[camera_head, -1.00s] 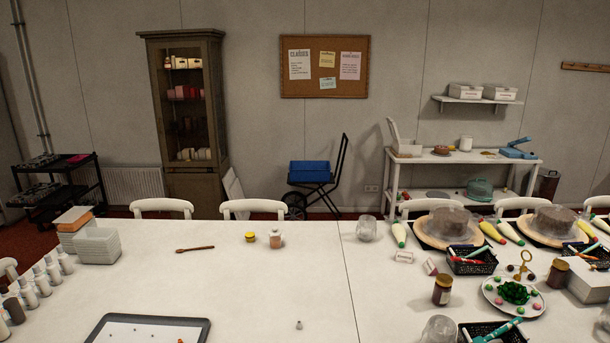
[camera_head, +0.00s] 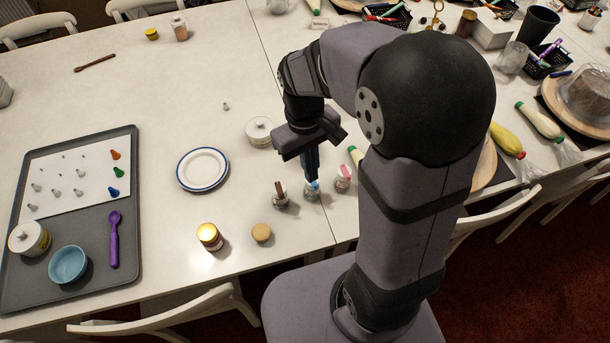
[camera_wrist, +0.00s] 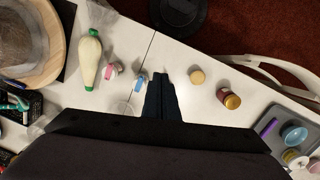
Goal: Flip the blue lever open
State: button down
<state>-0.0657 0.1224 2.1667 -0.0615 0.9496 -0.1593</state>
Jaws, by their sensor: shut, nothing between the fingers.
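A small clear jar with a blue lever (camera_head: 312,188) on top stands on the white table (camera_head: 150,240) near its front edge. It also shows in the wrist view (camera_wrist: 139,80), just left of my fingers. A similar jar with a pink top (camera_head: 343,176) stands to its right, and one with a brown top (camera_head: 280,192) to its left. My gripper (camera_head: 311,174) points down at the blue-topped jar, its fingers shut and empty, close above or beside the lever. I cannot tell whether they touch. The arm partly hides this area.
A round tan lid (camera_head: 261,232) and a gold-lidded jar (camera_head: 209,236) stand to the left. Behind are a blue-rimmed plate (camera_head: 203,169) and a white lidded pot (camera_head: 259,131). A grey tray (camera_head: 85,215) lies far left. Chairs line the front edge.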

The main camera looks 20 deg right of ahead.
jog(key=w+a+f+n+g+h+b, duration=0.1)
jog(key=w+a+f+n+b, duration=0.1)
jog(key=w, duration=0.5)
jog(key=w+a+f+n+g+h+b, duration=0.1)
jog(key=w+a+f+n+b, duration=0.1)
jog(key=w+f+n+b, duration=0.2)
jog(key=w+f+b, duration=0.1)
jog(key=w, duration=0.2)
jog(key=shift+h, duration=0.3)
jog(key=shift+s, duration=0.1)
jog(key=p, duration=0.4)
send_near(308, 185)
jog(key=x, duration=0.5)
jog(key=shift+d+f, duration=0.1)
jog(key=shift+s+d+f, duration=0.1)
jog(key=shift+s+d, duration=0.3)
